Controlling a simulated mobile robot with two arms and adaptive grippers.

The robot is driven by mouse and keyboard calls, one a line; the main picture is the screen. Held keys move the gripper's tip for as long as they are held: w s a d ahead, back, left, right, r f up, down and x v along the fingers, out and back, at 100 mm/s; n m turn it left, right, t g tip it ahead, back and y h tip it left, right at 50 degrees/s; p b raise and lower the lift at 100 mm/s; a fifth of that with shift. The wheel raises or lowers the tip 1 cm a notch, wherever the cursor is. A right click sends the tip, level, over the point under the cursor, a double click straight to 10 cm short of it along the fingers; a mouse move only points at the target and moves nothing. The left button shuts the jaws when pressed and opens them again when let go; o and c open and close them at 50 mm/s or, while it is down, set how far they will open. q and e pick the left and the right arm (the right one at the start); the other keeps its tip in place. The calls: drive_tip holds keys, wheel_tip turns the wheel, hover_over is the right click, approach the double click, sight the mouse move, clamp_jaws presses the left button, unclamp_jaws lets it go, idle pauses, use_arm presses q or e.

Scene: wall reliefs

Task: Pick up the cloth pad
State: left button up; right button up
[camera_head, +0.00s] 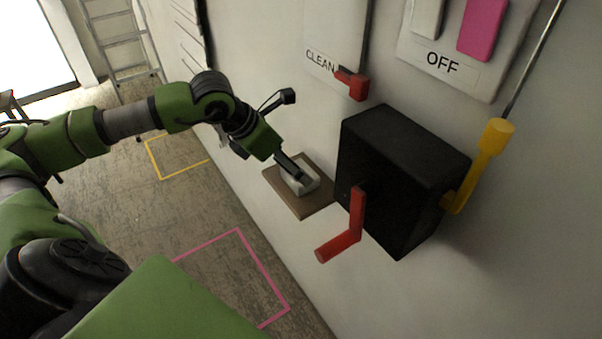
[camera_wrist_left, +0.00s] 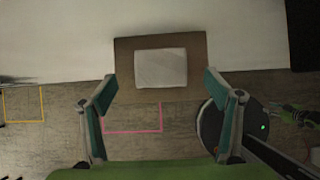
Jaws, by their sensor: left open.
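The cloth pad (camera_head: 301,187) is a pale, flat rectangle. It lies on a small brown wall shelf (camera_head: 312,208), left of a black box. In the left wrist view the pad (camera_wrist_left: 160,68) lies ahead, between the lines of my two fingers, with a brown shelf margin (camera_wrist_left: 124,66) around it. My left gripper (camera_head: 293,168) is over the pad in the head view and covers part of it. Its fingers are spread with nothing between them; whether they touch the pad I cannot tell. My right gripper is not in view.
The black box (camera_head: 400,180) with a red crank (camera_head: 346,232) and a yellow lever (camera_head: 483,160) juts from the wall beside the shelf. A red hook (camera_head: 352,85) is above. Pink (camera_head: 238,230) and yellow (camera_head: 160,176) outlines mark the floor; a ladder (camera_head: 118,38) stands behind.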

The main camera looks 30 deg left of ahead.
use_arm(q)
drive_tip(key=shift+p+x, duration=0.7)
drive_tip(key=shift+x, duration=0.25)
drive_tip(key=p+x, duration=0.1)
drive_tip(key=x, duration=0.2)
drive_tip(key=shift+d+f, duration=0.1)
drive_tip(key=shift+f, duration=0.1)
drive_tip(key=shift+w+f, duration=0.1)
drive_tip(key=shift+f, duration=0.05)
drive_tip(key=c, duration=1)
drive_tip(key=shift+c, duration=0.5)
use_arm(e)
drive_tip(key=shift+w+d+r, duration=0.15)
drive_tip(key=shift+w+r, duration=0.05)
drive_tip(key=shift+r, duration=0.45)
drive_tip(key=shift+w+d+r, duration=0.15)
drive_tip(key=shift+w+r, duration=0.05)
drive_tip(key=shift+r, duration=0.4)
